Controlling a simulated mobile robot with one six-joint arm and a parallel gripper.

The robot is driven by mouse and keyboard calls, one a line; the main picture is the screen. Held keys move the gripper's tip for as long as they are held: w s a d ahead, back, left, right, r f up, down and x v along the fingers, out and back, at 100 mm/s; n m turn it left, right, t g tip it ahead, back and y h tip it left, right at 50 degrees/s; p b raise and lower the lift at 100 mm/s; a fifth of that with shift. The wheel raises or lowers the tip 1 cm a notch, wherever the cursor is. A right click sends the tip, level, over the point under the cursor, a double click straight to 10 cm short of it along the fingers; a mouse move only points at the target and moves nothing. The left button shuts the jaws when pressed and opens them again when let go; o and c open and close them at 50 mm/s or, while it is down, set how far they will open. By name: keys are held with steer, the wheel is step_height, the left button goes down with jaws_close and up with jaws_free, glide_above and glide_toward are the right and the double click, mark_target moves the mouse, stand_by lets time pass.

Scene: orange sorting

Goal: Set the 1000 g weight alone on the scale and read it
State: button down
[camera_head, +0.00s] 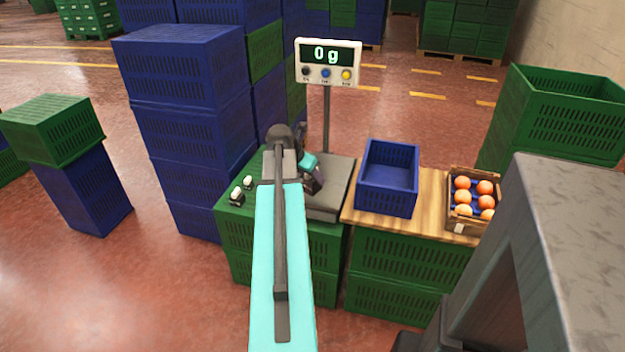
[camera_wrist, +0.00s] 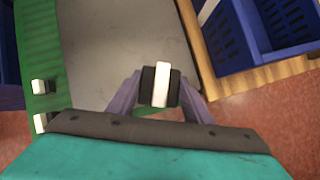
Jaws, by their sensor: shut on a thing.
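My gripper (camera_wrist: 160,88) is shut on a dark weight with a white band (camera_wrist: 162,76). In the wrist view the weight is over the grey scale plate (camera_wrist: 98,42), near the plate's right side. In the head view my gripper (camera_head: 316,184) is over the scale plate (camera_head: 341,186), and my arm hides part of the plate. The scale display (camera_head: 327,54) on its post reads 0 g. I cannot read any mark on the held weight. Two other dark weights with white tops (camera_head: 237,197) (camera_head: 249,182) stand on the green crate left of the scale.
A blue crate (camera_head: 388,205) stands on a wooden board (camera_head: 430,185) right of the scale. A wooden box (camera_head: 460,225) of oranges is beside it. Tall blue crates (camera_head: 190,120) are stacked on the left. A green crate (camera_head: 565,120) stands high at the right.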

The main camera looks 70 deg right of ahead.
steer(key=w+d, duration=0.4)
steer(key=d, duration=0.6)
steer(key=shift+w+f, duration=0.4)
steer(key=shift+f, duration=0.05)
steer(key=shift+f+b, duration=0.4)
steer(key=shift+f, duration=1.35)
steer(key=c, duration=0.9)
jaws_free()
steer(key=shift+f, duration=0.15)
steer(key=p+v, duration=0.1)
steer(key=v, duration=1.1)
steer(key=shift+s, duration=0.1)
steer(key=shift+a, duration=0.1)
